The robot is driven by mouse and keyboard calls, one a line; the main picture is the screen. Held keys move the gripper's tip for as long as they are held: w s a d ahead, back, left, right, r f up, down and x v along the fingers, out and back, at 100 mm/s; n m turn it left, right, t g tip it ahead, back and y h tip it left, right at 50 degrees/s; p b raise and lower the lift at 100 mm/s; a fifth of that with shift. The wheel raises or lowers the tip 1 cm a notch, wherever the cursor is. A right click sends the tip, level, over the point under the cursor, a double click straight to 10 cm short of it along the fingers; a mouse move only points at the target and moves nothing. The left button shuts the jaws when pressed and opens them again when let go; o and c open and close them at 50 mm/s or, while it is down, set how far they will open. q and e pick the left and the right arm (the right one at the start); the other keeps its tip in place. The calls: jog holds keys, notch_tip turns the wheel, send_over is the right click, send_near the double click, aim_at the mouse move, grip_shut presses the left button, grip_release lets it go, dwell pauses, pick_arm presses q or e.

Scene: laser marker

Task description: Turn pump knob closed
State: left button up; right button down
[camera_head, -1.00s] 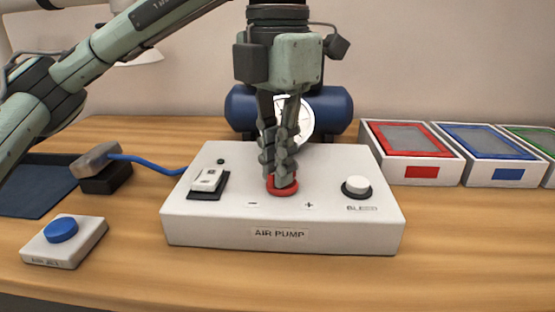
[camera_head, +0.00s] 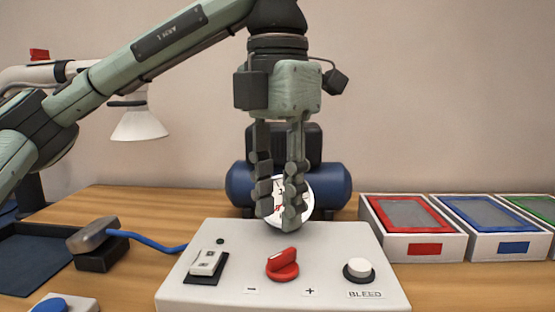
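The air pump box (camera_head: 330,295) is white and stands at the front centre of the table. Its red knob (camera_head: 282,265) sits in the middle of the top, between a minus and a plus mark, with its raised grip tilted up to the right. My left gripper (camera_head: 280,222) hangs fingers-down above and behind the knob, apart from it. Its two fingers are a little apart with nothing between them. My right gripper is not in view.
On the box are a white rocker switch (camera_head: 207,262) and a white bleed button (camera_head: 359,268). A blue tank with a gauge (camera_head: 333,187) stands behind my gripper. Red (camera_head: 405,238) and blue (camera_head: 505,240) trimmed trays stand right. A blue button (camera_head: 50,305) is front left.

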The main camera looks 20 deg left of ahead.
aim_at(277, 256)
pick_arm(q)
notch_tip(277, 256, up, 6)
jog(key=shift+f, duration=0.1)
dwell(0.6)
